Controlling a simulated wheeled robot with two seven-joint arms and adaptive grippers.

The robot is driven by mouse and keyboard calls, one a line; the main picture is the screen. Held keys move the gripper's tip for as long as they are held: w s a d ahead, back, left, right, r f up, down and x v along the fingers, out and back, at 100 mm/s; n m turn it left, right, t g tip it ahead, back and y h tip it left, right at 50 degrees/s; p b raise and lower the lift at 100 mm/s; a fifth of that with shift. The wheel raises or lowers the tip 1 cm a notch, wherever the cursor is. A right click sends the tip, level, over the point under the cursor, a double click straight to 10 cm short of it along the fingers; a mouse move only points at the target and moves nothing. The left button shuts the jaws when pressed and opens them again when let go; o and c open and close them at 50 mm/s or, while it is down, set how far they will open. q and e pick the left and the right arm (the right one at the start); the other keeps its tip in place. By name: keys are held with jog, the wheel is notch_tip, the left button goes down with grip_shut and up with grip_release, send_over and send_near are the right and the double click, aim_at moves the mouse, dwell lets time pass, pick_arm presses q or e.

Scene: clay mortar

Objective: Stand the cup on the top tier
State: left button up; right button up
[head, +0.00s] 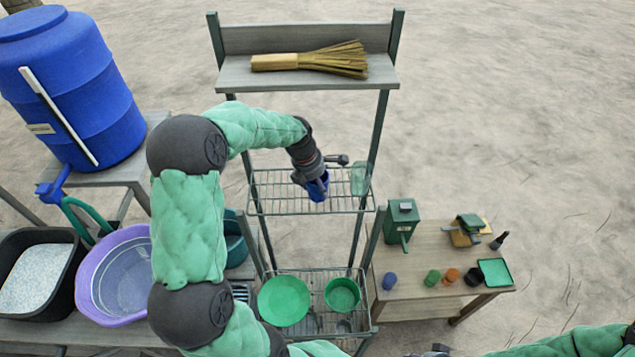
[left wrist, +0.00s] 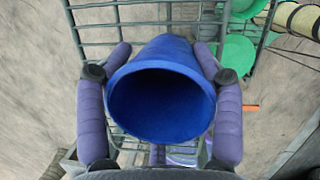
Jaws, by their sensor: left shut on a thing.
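A blue cup (head: 318,189) is in my left gripper (head: 316,178), which is shut on it. In the left wrist view the blue cup (left wrist: 160,90) fills the space between the two fingers, its dark open mouth facing the camera. In the head view the cup appears over the upper wire tier (head: 290,207) of the rack; whether it touches the wires cannot be told. A plank shelf (head: 235,75) is above that, at the rack's top. Only a dark bit of my right arm's end shows at the bottom edge, so its fingers cannot be made out.
A straw brush (head: 310,61) lies on the plank shelf. A pale green item (head: 361,180) is at the wire tier's right end. Green dishes (head: 284,300) sit on the lower tier. A side table (head: 430,265) with small items stands right; a blue barrel (head: 75,90) stands left.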

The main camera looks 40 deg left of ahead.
pick_arm(q)
jog(key=shift+f, duration=0.1)
jog(key=o, duration=1.3)
jog(key=shift+r, duration=0.2)
jog(key=d+v, duration=0.1)
jog(key=v, duration=0.4)
jog(key=s+a+b, duration=0.1)
jog(key=s+a, duration=0.1)
jog(key=s, duration=0.1)
jog(key=s+a, duration=0.2)
jog(key=s, duration=0.2)
jog(key=s+a+b, duration=0.1)
jog(key=s+a, duration=0.1)
jog(key=s, duration=0.2)
jog(key=shift+b, duration=0.35)
